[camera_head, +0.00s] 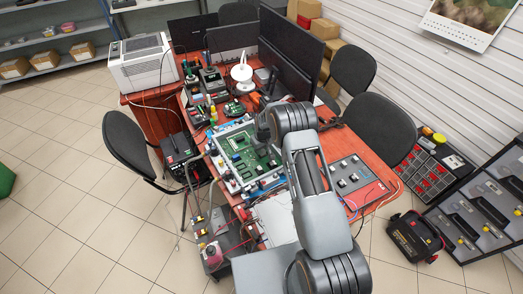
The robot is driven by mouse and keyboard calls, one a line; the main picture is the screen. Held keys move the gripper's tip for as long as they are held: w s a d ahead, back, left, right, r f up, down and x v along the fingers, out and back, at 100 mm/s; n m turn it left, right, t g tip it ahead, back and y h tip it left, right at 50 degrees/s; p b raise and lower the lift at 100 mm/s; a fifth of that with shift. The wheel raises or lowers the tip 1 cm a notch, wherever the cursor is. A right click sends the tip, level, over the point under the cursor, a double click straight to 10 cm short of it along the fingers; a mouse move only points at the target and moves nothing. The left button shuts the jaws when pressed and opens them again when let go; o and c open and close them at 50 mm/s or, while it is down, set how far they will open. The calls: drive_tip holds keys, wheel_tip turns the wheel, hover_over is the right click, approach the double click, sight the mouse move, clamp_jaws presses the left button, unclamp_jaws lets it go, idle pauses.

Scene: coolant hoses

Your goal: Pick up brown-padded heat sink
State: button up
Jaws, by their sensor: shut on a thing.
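My gripper (262,133) is over the right part of the green circuit board (238,153), which lies in a pale frame on the red table. My own arm and wrist largely cover the jaws. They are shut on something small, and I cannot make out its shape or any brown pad. Several small dark blocks stand on a grey panel (368,197) to the right of my arm; they may be heat sinks, but their pads are too small to tell.
Dark monitors (290,55) stand behind the board. A white desk lamp (241,74) and small tools crowd the table's back left. A white printer-like box (143,62) is at far left. Black chairs (127,145) surround the table (340,140). A black-and-red case (414,237) lies on the floor.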

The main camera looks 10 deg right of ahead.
drive_tip(key=shift+r, duration=0.1)
drive_tip(key=shift+r, duration=0.2)
wheel_tip(320, 180, up, 2)
drive_tip(key=shift+r+b, duration=0.1)
drive_tip(key=shift+b, duration=0.65)
drive_tip(key=s+a+r+b, duration=0.2)
drive_tip(key=s+r+b, duration=0.1)
drive_tip(key=s+r, duration=0.7)
drive_tip(key=s, duration=0.3)
drive_tip(key=shift+s+a, duration=0.3)
drive_tip(key=shift+s, duration=0.1)
